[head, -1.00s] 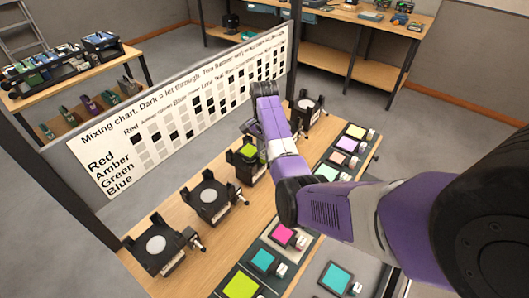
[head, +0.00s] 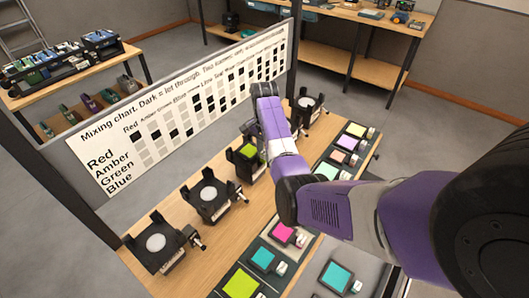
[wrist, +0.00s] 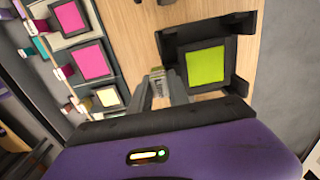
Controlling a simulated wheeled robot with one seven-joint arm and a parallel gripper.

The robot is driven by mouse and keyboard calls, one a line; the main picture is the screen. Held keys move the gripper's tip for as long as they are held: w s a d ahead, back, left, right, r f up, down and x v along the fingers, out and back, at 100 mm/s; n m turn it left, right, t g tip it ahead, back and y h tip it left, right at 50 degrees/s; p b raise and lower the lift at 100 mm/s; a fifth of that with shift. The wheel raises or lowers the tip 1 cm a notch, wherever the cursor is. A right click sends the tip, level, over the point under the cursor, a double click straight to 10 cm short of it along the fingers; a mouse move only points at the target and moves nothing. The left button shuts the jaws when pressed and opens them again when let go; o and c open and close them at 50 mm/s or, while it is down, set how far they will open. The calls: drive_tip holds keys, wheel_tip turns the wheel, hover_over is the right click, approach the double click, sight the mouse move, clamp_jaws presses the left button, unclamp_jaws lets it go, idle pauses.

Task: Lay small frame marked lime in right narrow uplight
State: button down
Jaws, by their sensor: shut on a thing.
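The small lime frame (head: 248,151), a lime square in a dark border, is at the third uplight (head: 239,163) from the left in the head view. In the wrist view the lime frame (wrist: 207,65) lies flat-looking between the black posts of the uplight (wrist: 240,22). I cannot tell whether the frame rests fully on the uplight. In the head view my arm hides the fingertips.
Other uplights (head: 209,197) stand along the bench on both sides, the far one (head: 308,108) behind my arm. Coloured frames, including magenta (head: 283,233), teal (head: 263,259) and a larger lime one (head: 240,284), lie along the near side. A mixing chart board (head: 180,120) stands behind.

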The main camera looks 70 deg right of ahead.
drive_tip(key=shift+f+b, duration=0.4)
drive_tip(key=shift+f, duration=0.4)
drive_tip(key=c, duration=1.2)
unclamp_jaws()
drive_tip(key=shift+o, duration=0.2)
